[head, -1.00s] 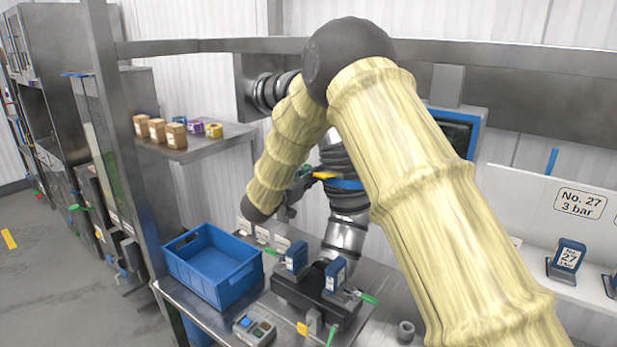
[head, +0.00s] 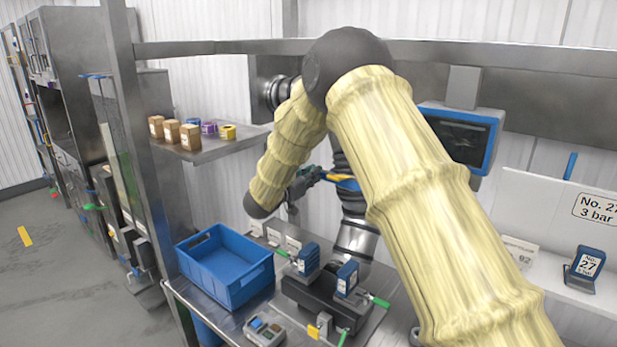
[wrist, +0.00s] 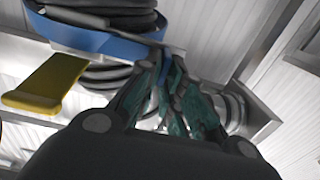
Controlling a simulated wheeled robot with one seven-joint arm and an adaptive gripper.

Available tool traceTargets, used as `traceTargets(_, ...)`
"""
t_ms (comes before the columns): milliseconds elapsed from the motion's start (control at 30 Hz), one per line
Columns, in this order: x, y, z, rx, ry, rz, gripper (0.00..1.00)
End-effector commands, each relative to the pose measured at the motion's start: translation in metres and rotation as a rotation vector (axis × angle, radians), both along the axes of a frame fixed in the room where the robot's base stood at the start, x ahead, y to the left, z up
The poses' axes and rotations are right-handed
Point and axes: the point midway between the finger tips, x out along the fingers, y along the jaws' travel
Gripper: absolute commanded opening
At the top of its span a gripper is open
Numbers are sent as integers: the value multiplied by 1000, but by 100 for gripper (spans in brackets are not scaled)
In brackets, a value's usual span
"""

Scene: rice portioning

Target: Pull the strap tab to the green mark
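A blue strap (wrist: 100,42) runs around a dark ribbed hose (wrist: 92,78), which stands upright behind the bench and also shows in the head view (head: 355,206). A blue strap tab (wrist: 163,66) hangs from the strap between the fingertips of my gripper (wrist: 165,75). The teal-lined fingers converge closely on the tab and look shut on it, though the contact is partly hidden. In the head view my gripper (head: 306,182) is small, left of the hose. A yellow lever (wrist: 45,85) sticks out beside the strap. I cannot make out a green mark on the strap.
Below stand a blue crate (head: 226,268), a dark fixture (head: 312,294) with blue blocks and green levers, and a button box (head: 264,331). A shelf (head: 205,148) with small boxes is at left, a screen (head: 462,140) at right. My forearm hides the bench's right part.

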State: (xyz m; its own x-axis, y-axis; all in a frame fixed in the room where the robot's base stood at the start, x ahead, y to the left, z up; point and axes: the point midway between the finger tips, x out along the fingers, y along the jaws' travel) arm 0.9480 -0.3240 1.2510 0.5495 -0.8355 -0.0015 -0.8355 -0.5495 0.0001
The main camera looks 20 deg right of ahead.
Motion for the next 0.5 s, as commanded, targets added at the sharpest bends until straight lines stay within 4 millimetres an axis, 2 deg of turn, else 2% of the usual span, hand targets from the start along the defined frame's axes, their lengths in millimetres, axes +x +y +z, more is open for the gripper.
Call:
traceTargets(33,0,0,0,0,0,0,21)
traceTargets(100,0,0,0,0,0,0,29)
traceTargets(500,-3,6,1,0,-1,1,29)
